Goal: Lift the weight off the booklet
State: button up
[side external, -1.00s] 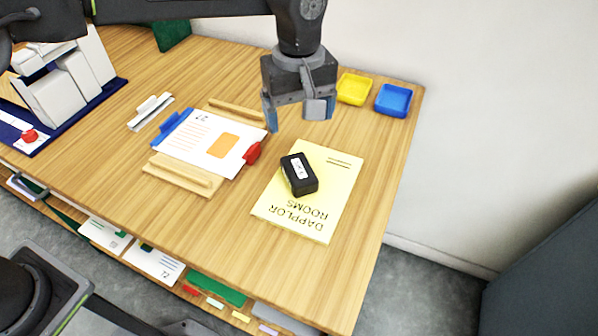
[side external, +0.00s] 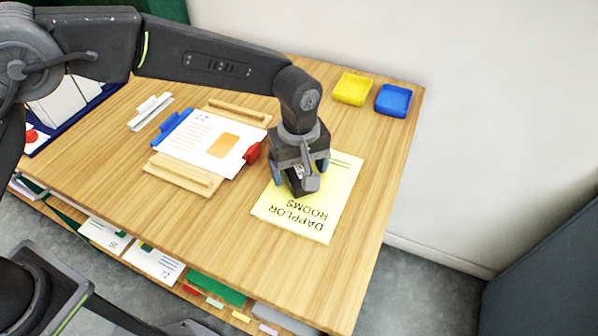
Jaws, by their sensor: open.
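The yellow booklet (side external: 325,217) lies flat on the wooden table, with "DAPPLOR ROOMS" printed on it. The black weight (side external: 299,186) rests on the booklet and is mostly hidden under my gripper. My gripper (side external: 300,182) is open, pointing down over the weight, with one blue-tipped finger to its left and one to its right. I cannot tell whether the fingers touch the weight.
A wooden holder (side external: 180,177) with a printed sheet (side external: 208,147), a blue clip and a red clip (side external: 252,153) stands left of the booklet. A yellow tray (side external: 352,89) and a blue tray (side external: 393,100) sit at the far right corner. Bare table lies in front.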

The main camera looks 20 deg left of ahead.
jog(key=shift+f, duration=0.3)
jog(key=shift+c, duration=0.3)
jog(key=c, duration=1.2)
jog(key=shift+r, duration=0.1)
jog(key=shift+c, duration=0.4)
jog(key=shift+r, duration=0.1)
